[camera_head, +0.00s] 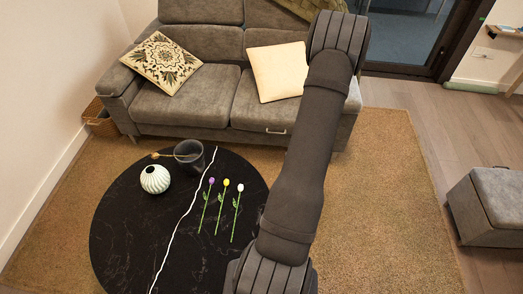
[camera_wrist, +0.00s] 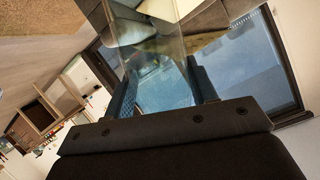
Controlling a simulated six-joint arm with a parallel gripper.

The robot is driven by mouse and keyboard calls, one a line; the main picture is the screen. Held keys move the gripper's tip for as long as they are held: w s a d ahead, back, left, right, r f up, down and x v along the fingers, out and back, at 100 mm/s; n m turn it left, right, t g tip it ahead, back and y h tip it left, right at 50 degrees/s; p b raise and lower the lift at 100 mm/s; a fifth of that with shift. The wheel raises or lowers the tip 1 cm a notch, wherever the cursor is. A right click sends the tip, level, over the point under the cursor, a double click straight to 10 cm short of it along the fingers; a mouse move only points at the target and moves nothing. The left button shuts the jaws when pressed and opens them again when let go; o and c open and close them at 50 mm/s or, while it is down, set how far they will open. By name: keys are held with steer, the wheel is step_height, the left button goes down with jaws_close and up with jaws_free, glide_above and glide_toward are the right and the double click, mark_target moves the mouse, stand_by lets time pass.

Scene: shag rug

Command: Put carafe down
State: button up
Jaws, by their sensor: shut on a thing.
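In the wrist view my gripper (camera_wrist: 160,82) is shut on a clear glass carafe (camera_wrist: 158,62), one dark finger on each side of it. The glass is see-through, so its full outline is hard to make out, and the room beyond looks tilted behind it. My arm crosses the head view in the foreground, but the gripper and carafe are not visible there. What lies directly beneath the carafe cannot be told.
A round black marble table (camera_head: 120,240) holds a pale ribbed vase (camera_head: 155,179), a dark pot (camera_head: 189,156) and three tulips (camera_head: 222,205). Its left front is bare. A grey sofa (camera_head: 180,108) stands behind, on the shag rug (camera_head: 385,200). A grey ottoman (camera_head: 490,205) is at right.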

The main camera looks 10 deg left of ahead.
steer(key=w+a+f+n+g+y, duration=0.1)
steer(key=a+f+n+y, duration=0.2)
steer(key=a, duration=0.8)
steer(key=w+a+f+n+g+y, duration=0.15)
steer(key=a+n+y, duration=0.3)
steer(key=a, duration=0.65)
steer(key=w+a+f+n+g+y, duration=0.1)
steer(key=a+f+n+g+y, duration=0.2)
steer(key=a, duration=0.9)
steer(key=s+a+f+n+g+y, duration=0.1)
steer(key=s+a+f+n+g, duration=0.2)
steer(key=s+a, duration=0.6)
steer(key=s+a+f+n+g+y, duration=0.1)
steer(key=s+a+f+n+g, duration=0.3)
steer(key=a, duration=0.9)
steer(key=s+a+n+g+y, duration=0.1)
steer(key=s+a+n, duration=0.4)
steer(key=s+a, duration=0.5)
steer(key=shift+w+a+f, duration=0.3)
steer(key=shift+w+f, duration=0.1)
steer(key=shift+f, duration=1.15)
steer(key=shift+w+a+f, duration=0.3)
steer(key=shift+w+f, duration=0.05)
steer(key=shift+f, duration=1.25)
steer(key=shift+w+a+f, duration=0.3)
steer(key=shift+w+f, duration=0.1)
steer(key=shift+f, duration=1.15)
